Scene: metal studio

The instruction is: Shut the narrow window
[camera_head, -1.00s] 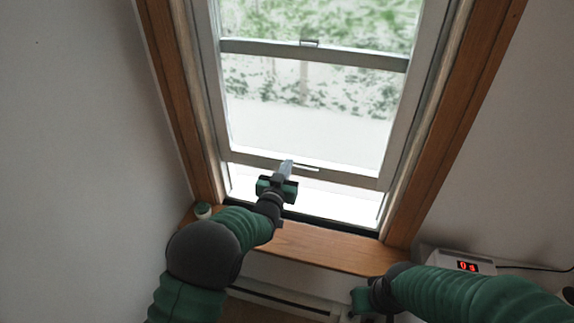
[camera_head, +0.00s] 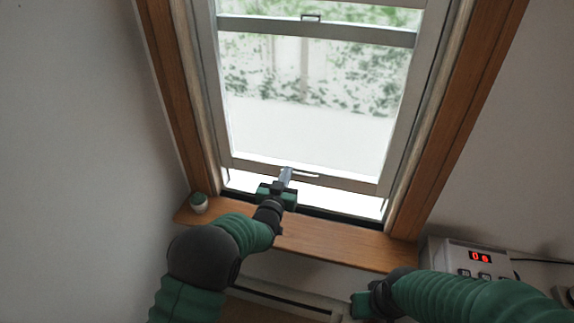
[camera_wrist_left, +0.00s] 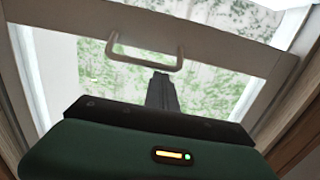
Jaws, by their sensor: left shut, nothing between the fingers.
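The narrow window (camera_head: 310,178) is a sash window in a wooden frame. Its lower sash is partly raised, with a bright gap between the bottom rail and the sill. A small light handle (camera_head: 306,175) sits on the bottom rail. My left gripper (camera_head: 286,174) is shut and empty, its fingertips at the bottom rail just left of the handle. In the left wrist view the handle (camera_wrist_left: 145,56) shows as a pale loop above the shut fingers (camera_wrist_left: 161,82); I cannot tell whether they touch it. My right gripper (camera_head: 362,304) is low at the right, its fingers unclear.
A wooden sill (camera_head: 335,243) runs below the window. A small green and white pot (camera_head: 199,203) stands at its left end. A grey device with a red display (camera_head: 479,257) stands at the lower right. A heater (camera_head: 280,298) is below the sill.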

